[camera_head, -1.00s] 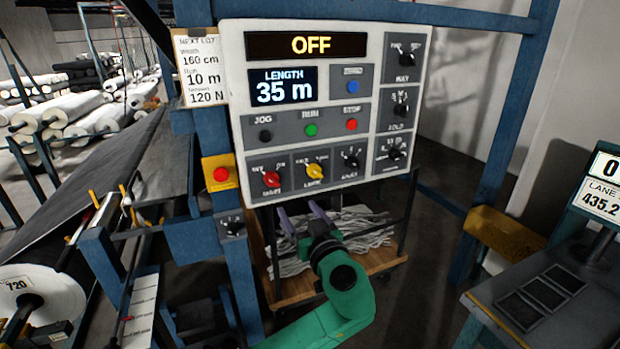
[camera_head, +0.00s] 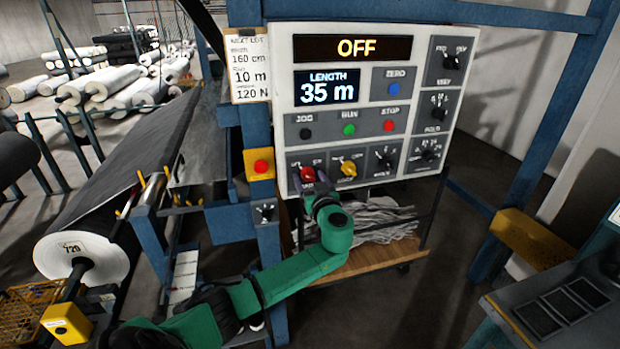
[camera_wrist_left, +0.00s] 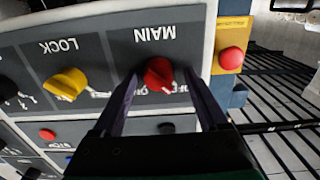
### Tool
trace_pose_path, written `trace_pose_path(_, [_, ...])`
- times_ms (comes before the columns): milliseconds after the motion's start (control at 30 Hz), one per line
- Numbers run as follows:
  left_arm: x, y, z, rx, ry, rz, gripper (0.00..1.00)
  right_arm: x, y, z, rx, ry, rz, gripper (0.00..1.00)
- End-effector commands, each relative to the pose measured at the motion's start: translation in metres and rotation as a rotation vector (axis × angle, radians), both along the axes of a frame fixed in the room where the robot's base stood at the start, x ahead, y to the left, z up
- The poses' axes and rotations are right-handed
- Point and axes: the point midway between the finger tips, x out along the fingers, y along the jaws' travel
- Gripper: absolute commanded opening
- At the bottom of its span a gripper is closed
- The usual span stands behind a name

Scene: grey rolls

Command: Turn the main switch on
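The main switch is a red rotary knob (camera_head: 308,174) at the lower left of the white control panel (camera_head: 460,100). The wrist view shows it upside down as a red knob (camera_wrist_left: 158,74) under the label MAIN, its pointer turned toward the OFF mark. The panel's top display (camera_head: 357,48) reads OFF in yellow. My left gripper (camera_head: 312,190) is at the knob, from below in the head view. In the wrist view its two fingers (camera_wrist_left: 160,82) are apart, one on each side of the red knob, with gaps visible. My right gripper is not in view.
A yellow lock knob (camera_wrist_left: 65,84) sits beside the main switch. A red button on a yellow box (camera_head: 261,167) is left of the panel. Blue frame posts flank the panel. A wooden-based cart (camera_head: 375,262) stands below, and a bench (camera_head: 560,300) is at right.

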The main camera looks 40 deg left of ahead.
Motion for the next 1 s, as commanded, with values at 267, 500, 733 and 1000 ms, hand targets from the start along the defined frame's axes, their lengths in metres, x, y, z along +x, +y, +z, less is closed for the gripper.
trace_pose_path(267, [0.000,-0.001,0.000,0.000,0.000,-0.001,0.00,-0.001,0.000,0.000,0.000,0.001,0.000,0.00])
trace_pose_path(500, [0.000,-0.001,-0.003,0.014,0.022,-0.001,0.00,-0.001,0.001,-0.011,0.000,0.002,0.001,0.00])
trace_pose_path(733, [-0.001,-0.001,-0.008,0.073,0.107,0.000,0.00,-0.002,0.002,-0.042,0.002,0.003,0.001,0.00])
trace_pose_path(1000, [0.000,-0.001,-0.005,0.200,0.291,0.000,0.00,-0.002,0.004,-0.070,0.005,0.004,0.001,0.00])
